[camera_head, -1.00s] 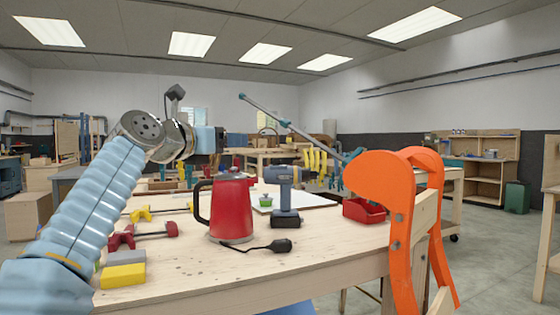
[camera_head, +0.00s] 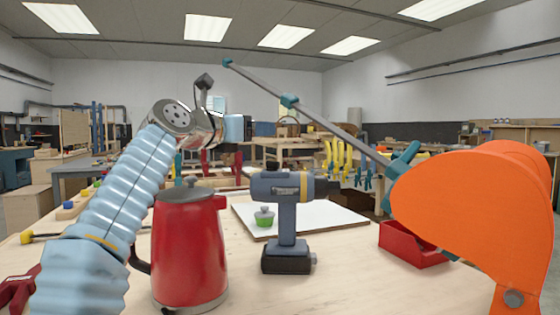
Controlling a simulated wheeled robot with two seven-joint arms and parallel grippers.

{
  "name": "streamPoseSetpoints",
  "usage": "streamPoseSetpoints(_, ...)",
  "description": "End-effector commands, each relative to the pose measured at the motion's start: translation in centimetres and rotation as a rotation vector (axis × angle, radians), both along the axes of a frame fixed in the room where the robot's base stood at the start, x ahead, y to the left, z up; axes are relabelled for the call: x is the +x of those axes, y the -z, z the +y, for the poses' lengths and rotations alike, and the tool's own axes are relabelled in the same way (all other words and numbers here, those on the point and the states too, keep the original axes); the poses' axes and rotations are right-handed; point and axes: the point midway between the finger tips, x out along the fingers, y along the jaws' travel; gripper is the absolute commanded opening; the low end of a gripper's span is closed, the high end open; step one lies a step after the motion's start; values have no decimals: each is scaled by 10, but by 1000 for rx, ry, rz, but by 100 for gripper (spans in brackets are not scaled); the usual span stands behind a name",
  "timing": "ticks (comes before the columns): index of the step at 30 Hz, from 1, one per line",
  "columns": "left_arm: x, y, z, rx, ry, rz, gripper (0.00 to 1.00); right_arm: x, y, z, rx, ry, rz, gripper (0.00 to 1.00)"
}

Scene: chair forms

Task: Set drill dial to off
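The drill (camera_head: 285,215) stands upright on its black battery base on the wooden table, just right of the red kettle. Its blue-grey body points its dark chuck to the right, and a yellowish ring (camera_head: 308,187) sits behind the chuck. Any dial marking is too small to read. My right gripper is not in view.
A red kettle (camera_head: 190,245) stands close left of the drill. A green-and-clear small container (camera_head: 264,217) sits on a white board (camera_head: 325,218) behind it. A red bin (camera_head: 412,245), a large orange form (camera_head: 480,215) and a long clamp bar (camera_head: 335,130) occupy the right.

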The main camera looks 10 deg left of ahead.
Motion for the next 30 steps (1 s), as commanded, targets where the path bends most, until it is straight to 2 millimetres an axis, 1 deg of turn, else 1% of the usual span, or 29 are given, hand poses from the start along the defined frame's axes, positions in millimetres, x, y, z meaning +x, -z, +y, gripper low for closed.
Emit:
streamPoseSetpoints(5, 0, 7, 1, -4, 1, 1, 65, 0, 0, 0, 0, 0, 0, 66)
streamPoseSetpoints(10, -1, 27, -1, -2, 3, 2, 65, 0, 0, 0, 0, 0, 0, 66)
streamPoseSetpoints(15, -1, 56, 0, -3, 2, 2, 65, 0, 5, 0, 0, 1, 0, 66)
streamPoseSetpoints(16, -1, 67, -1, -1, 2, 3, 65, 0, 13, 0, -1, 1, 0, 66)
streamPoseSetpoints(19, -1, 87, -1, 0, 2, 2, 65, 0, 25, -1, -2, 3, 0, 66)
streamPoseSetpoints(21, 15, 79, -6, 4, -3, 3, 65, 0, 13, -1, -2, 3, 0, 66)
streamPoseSetpoints(27, 49, 79, -18, 3, -3, 1, 65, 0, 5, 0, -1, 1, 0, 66)
streamPoseSetpoints(30, 61, 78, -24, 3, -2, 1, 65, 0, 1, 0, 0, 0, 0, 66)
